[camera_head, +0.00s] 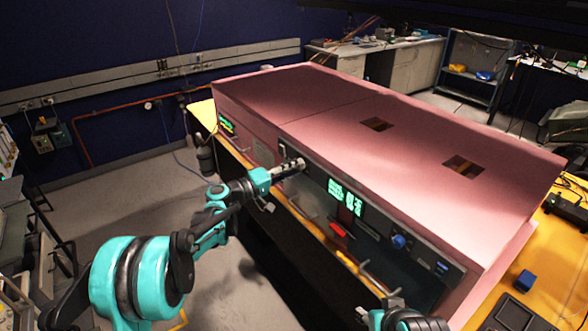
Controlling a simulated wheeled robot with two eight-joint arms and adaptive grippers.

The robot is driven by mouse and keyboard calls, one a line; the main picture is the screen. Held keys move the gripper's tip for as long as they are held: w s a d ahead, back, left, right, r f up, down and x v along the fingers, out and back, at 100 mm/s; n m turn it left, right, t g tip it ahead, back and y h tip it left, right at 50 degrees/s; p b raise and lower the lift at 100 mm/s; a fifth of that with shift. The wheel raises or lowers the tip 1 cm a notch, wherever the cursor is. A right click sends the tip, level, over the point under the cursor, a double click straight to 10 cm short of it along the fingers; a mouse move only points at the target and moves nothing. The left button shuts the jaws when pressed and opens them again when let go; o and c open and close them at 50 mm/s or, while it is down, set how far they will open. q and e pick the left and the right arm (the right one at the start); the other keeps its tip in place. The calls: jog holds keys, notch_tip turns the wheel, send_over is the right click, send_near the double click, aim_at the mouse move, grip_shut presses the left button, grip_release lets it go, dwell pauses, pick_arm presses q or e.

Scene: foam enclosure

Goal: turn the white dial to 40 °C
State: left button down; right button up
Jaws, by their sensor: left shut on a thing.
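The white dial (300,163) is on the dark front panel of the pink foam-covered enclosure (330,110), at its upper left part. My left gripper (291,167) reaches the panel and is shut on the dial, hiding most of it. The dial's setting and markings cannot be read. A green lit display (345,197) is on the panel to the right of the dial; its digits are too small to read surely. My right gripper (385,310) is low at the bottom edge, away from the panel, and its jaws are not clear.
A blue knob (399,241) and a red part (337,230) are on the front. Metal handles (299,208) stick out below. A blue block (526,279) and a dark tray (512,314) lie on the yellow table at the right. The floor at left is mostly open.

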dwell(0.3)
pick_arm(q)
jog(key=c, duration=1.3)
grip_release()
jog(key=v, duration=1.2)
jog(key=shift+s, duration=0.1)
